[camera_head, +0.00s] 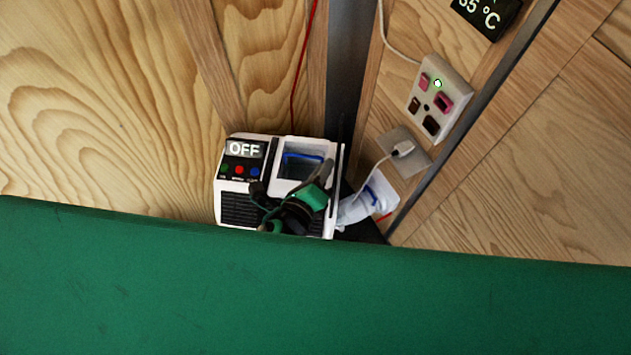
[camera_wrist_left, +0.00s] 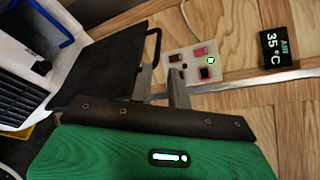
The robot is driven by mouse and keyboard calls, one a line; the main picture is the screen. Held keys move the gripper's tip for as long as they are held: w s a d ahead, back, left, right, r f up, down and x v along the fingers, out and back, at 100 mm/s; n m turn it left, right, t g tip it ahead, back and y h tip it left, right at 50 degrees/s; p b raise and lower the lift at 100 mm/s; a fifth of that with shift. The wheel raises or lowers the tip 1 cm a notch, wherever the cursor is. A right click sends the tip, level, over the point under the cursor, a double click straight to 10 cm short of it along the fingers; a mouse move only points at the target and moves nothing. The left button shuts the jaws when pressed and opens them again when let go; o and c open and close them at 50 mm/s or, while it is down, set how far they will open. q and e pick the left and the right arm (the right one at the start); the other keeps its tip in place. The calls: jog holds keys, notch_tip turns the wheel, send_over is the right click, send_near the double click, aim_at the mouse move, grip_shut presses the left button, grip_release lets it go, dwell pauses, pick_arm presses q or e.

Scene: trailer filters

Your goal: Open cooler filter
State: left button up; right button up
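The white cooler (camera_head: 229,207) stands in the corner with an OFF display and coloured buttons. Its top compartment is uncovered, and a blue handle (camera_head: 303,156) shows inside; the blue handle (camera_wrist_left: 66,40) also shows in the left wrist view. A dark flat cover (camera_head: 338,170) stands up along the cooler's right side, and in the left wrist view the cover (camera_wrist_left: 105,65) has a black handle (camera_wrist_left: 157,45). My left gripper (camera_head: 326,174) is at the cover; its fingers (camera_wrist_left: 162,82) are apart near the handle. I cannot tell whether they touch it. My right gripper is out of view.
A socket panel (camera_head: 439,98) with red and black switches is on the wall to the right. A plug (camera_head: 403,149) with a white cable and a white bag-like item (camera_head: 370,202) are beside the cooler. A display (camera_head: 487,14) shows a temperature. Wooden walls are close behind.

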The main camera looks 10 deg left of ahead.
pick_arm(q)
jog(key=v, duration=0.3)
jog(key=shift+s+a+r+b, duration=0.1)
jog(key=shift+b, duration=0.2)
dwell(0.3)
